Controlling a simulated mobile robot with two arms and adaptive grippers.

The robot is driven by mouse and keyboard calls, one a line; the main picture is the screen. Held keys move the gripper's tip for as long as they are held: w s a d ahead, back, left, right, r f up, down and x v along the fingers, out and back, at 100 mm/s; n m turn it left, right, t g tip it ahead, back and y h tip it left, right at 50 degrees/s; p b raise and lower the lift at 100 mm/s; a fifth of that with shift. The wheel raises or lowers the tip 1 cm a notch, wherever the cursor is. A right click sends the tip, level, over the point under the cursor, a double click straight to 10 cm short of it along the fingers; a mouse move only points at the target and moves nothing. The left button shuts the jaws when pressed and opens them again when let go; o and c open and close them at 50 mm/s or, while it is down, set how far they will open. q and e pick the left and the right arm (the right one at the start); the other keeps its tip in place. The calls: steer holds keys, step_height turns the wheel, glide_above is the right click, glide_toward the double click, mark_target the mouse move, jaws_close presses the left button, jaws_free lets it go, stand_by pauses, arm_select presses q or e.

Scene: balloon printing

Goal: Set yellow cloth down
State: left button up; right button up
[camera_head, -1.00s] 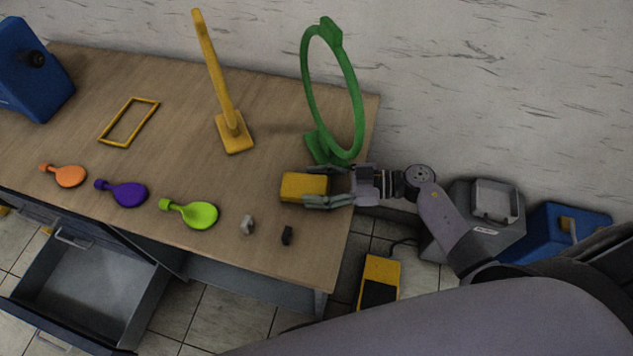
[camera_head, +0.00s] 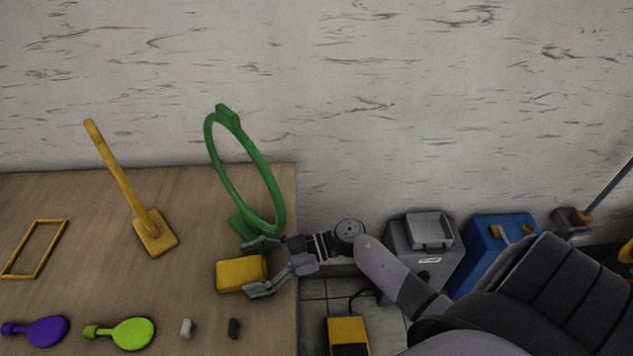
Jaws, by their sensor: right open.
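The yellow cloth (camera_head: 241,274) is a small block-shaped piece near the right end of the wooden table (camera_head: 190,215), in front of the green ring stand. It appears to rest on the table top. My right gripper (camera_head: 254,268) reaches in from the right with its fingers spread. The fingertips are at the right side of the cloth, one at its far corner and one at its near corner. Whether they touch it I cannot tell. My left gripper is not in view.
A green ring stand (camera_head: 262,170) and a yellow post (camera_head: 122,182) stand behind the cloth. A lime balloon (camera_head: 131,333), a purple balloon (camera_head: 47,331), a yellow frame (camera_head: 35,248) and two small pieces, grey (camera_head: 186,328) and black (camera_head: 234,328), lie on the table. A grey machine (camera_head: 424,252) stands right.

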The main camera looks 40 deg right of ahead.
steer(key=b+v, duration=0.1)
steer(key=v, duration=1.6)
steer(key=shift+w+d+r, duration=0.25)
steer(key=shift+r, duration=0.05)
